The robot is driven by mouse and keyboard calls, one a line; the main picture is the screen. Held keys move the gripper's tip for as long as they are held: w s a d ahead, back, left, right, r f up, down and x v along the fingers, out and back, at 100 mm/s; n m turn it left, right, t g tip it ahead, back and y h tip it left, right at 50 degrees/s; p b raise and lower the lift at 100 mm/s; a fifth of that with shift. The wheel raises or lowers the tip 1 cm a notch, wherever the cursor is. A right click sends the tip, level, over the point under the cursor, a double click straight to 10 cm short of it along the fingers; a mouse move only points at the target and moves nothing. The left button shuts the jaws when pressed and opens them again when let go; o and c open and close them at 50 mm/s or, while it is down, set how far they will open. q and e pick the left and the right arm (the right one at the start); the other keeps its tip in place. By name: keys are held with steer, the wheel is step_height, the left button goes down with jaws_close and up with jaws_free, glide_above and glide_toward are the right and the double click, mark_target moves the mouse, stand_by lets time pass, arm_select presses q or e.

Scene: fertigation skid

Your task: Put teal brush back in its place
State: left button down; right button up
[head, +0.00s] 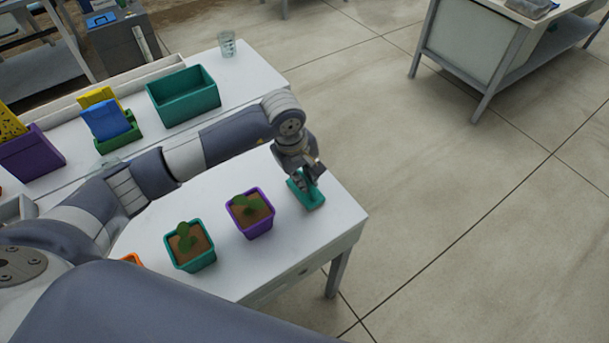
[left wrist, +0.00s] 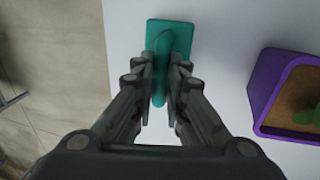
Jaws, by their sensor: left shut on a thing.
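The teal brush (head: 311,198) is at the right end of the near white table in the head view. It also shows in the left wrist view (left wrist: 181,30), with its flat rectangular body and a raised handle along it. My left gripper (head: 306,178) is over the brush, with its fingers (left wrist: 162,75) shut on the handle from both sides. I cannot tell whether the brush touches the table. A teal open box (head: 184,108) stands on the back table. My right gripper is not in view.
A purple pot (head: 238,221) with a plant stands left of the brush, and a teal pot (head: 177,256) stands further left. A green holder (head: 113,143) with blue and yellow items, a purple container (head: 30,158) and a glass (head: 227,45) are at the back.

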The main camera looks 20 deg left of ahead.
mark_target(297, 194)
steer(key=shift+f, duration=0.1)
